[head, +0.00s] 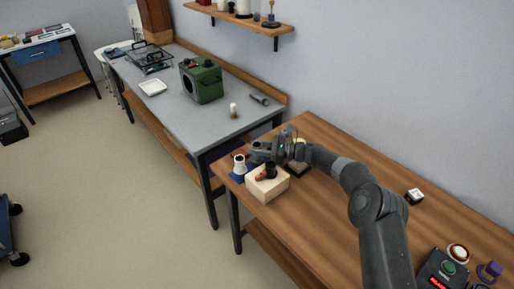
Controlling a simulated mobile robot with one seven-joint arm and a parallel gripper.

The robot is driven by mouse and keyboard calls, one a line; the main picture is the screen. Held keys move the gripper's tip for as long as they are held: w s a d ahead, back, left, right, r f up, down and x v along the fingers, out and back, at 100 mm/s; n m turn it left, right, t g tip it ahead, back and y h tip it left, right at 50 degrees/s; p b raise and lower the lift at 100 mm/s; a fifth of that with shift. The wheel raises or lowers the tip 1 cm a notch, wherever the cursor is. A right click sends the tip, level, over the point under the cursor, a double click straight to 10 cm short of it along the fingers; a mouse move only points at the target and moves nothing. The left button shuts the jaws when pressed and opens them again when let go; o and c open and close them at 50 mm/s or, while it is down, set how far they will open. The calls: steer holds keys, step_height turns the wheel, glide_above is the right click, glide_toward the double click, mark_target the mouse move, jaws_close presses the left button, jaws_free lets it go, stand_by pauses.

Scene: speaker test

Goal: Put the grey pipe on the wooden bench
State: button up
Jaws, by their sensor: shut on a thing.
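The wooden bench (330,200) runs from the middle to the lower right. My gripper (262,152) is over its far left end, above and behind a pale wooden box (266,186). The gripper is shut on a small grey thing, which looks like the grey pipe (256,157). The fingers and the box hide much of it, and its outline is hard to make out. I cannot tell whether it touches the bench.
Near the gripper stand a white and dark item (239,163) on a blue base and a dark block (298,169). The wooden bench's middle is mostly clear.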

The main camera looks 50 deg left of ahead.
step_height(320, 180, down, 2)
steer(key=shift+s+d+f+t, duration=0.1)
steer(key=shift+d+t, duration=0.05)
steer(key=shift+t, duration=0.15)
steer(key=shift+f, duration=0.1)
steer(key=o, duration=1.1)
steer(key=v, duration=0.3)
steer(key=r+v, duration=0.1)
steer(key=v, duration=0.5)
steer(key=shift+w+d+r, duration=0.1)
steer(key=shift+w+r, duration=0.2)
steer(key=shift+w, duration=0.1)
steer(key=shift+w+d+r, duration=0.2)
steer(key=shift+w+d, duration=0.2)
steer(key=shift+d, duration=0.05)
steer(key=shift+r, duration=0.1)
